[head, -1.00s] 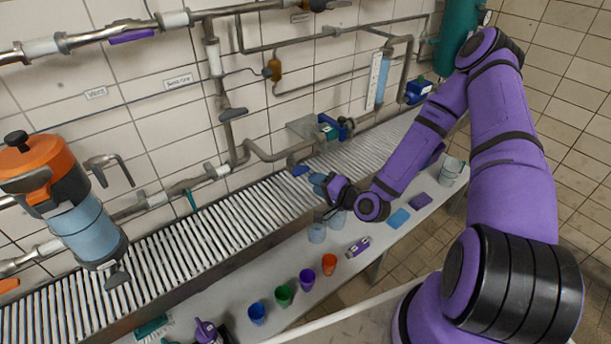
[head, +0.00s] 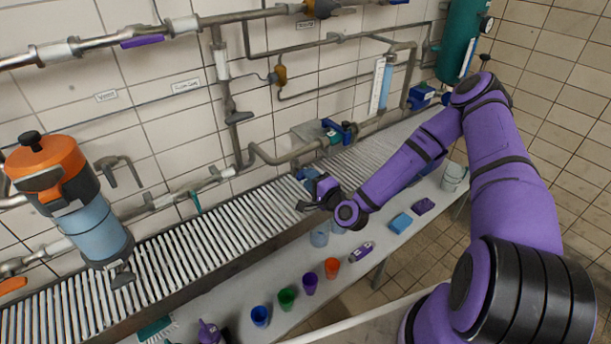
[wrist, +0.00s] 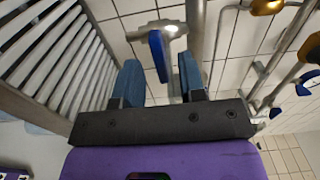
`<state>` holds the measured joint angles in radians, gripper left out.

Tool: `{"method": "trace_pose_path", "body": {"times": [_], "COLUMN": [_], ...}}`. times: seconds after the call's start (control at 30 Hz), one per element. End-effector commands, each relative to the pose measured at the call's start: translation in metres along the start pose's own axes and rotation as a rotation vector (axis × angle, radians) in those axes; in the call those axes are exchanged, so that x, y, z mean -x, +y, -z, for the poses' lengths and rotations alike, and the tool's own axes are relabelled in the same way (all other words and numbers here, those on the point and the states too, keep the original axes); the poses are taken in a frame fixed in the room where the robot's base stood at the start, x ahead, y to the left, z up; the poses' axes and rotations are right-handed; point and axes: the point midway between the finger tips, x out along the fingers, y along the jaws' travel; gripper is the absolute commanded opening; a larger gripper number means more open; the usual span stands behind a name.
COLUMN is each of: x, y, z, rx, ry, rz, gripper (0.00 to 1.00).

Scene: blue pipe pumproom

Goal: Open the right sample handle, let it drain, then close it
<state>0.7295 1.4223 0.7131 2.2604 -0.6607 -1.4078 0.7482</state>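The right sample handle is a small blue lever on the pipe valve above the slatted grate (head: 258,207); it shows in the head view (head: 301,173). In the head view my gripper (head: 312,194) is just right of and below the handle. Contact with the lever cannot be told. A teal lever (head: 194,201) sits farther left on the pipe.
Blue, green, purple and orange cups (head: 286,298) stand on the bench below the grate. A large orange-topped canister (head: 90,225) is at left. A blue-handled valve (head: 345,129) and pipes crowd the wall beyond my gripper.

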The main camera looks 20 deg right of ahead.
Motion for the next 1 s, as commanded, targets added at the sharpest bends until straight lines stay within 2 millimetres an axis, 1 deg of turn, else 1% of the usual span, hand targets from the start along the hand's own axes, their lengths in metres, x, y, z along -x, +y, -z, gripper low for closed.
{"method": "trace_pose_path", "body": {"times": [0.03, 0.1, 0.2, 0.33, 0.57, 0.6, 0.67, 0.7, 0.73, 0.77, 1.0], "x": [-0.007, -0.015, -0.022, -0.027, -0.027, -0.027, -0.027, -0.027, -0.027, -0.027, -0.027], "y": [0.000, 0.000, 0.000, 0.000, 0.000, 0.000, 0.000, 0.000, 0.000, 0.000, 0.000], "z": [0.000, 0.000, 0.000, 0.000, 0.000, 0.000, 0.000, 0.000, 0.000, 0.000, 0.000], "rx": [0.001, 0.000, 0.000, 0.000, 0.000, 0.000, 0.000, 0.000, 0.000, 0.000, 0.007], "ry": [-0.001, 0.000, -0.001, 0.000, 0.000, 0.000, 0.000, 0.000, 0.000, 0.000, -0.001], "rz": [0.001, 0.001, -0.001, -0.001, -0.001, -0.001, -0.001, -0.001, -0.001, -0.001, -0.001], "gripper": [0.37, 0.37, 0.37, 0.37, 0.37, 0.33, 0.19, 0.10, 0.03, 0.00, 0.00]}}
